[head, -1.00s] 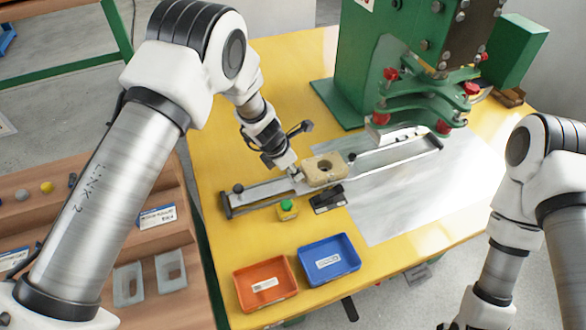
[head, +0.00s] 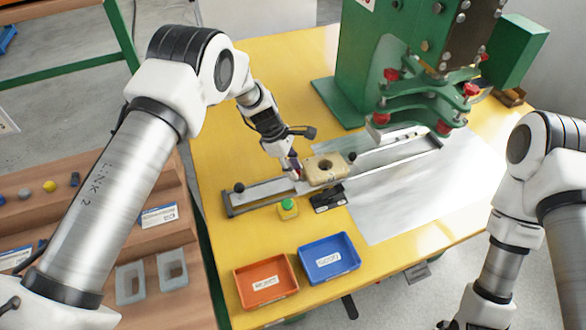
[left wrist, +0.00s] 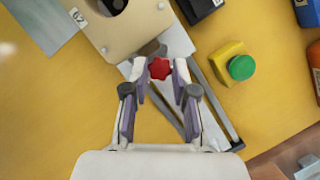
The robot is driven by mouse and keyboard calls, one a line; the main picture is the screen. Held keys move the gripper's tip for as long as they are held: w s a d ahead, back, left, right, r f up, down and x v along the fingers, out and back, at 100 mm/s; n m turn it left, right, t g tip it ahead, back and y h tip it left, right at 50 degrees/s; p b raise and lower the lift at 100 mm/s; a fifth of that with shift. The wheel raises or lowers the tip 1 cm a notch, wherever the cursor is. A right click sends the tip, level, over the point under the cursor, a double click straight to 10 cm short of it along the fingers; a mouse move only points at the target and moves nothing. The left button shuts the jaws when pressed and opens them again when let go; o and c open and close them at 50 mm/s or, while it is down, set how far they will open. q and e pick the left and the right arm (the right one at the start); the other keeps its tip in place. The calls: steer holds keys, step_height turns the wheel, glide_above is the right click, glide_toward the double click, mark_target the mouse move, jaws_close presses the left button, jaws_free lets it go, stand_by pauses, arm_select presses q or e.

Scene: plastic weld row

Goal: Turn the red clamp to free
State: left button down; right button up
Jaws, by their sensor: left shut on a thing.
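The red clamp (left wrist: 159,68) is a star-shaped red knob at the near edge of the beige block in the left wrist view. My left gripper (left wrist: 160,74) is shut on it, one finger on each side. In the head view my left gripper (head: 293,166) is at the left end of the beige block (head: 318,178), low over the slide rail, and it mostly hides the clamp. The block, with a round hole in its top, also shows in the left wrist view (left wrist: 128,38). My right gripper is out of view.
The block sits on a long metal slide rail (head: 262,192) leading to the green press (head: 350,75). In front are a yellow box with a green button (head: 288,207), a black box (head: 328,198), an orange tray (head: 239,288) and a blue tray (head: 303,269).

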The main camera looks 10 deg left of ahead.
arm_select(q)
steer(key=m, duration=0.1)
steer(key=m+g+b, duration=0.1)
steer(key=m, duration=0.1)
steer(key=m+b, duration=0.1)
steer(key=shift+w+d+f+m+g, duration=0.1)
steer(key=shift+w+f+m+g, duration=0.05)
steer(key=shift+f+m+g, duration=0.2)
steer(key=shift+w+r+m+g+y+b, duration=0.1)
steer(key=shift+m+g+y+b, duration=0.35)
steer(key=shift+m, duration=0.5)
steer(key=shift+r+m+g+y+b, duration=0.1)
steer(key=shift+m+g+y+b, duration=0.1)
steer(key=shift+m+b, duration=0.55)
steer(key=shift+m, duration=0.25)
steer(key=c, duration=0.9)
jaws_free()
steer(key=shift+d, duration=0.1)
steer(key=shift+r, duration=0.1)
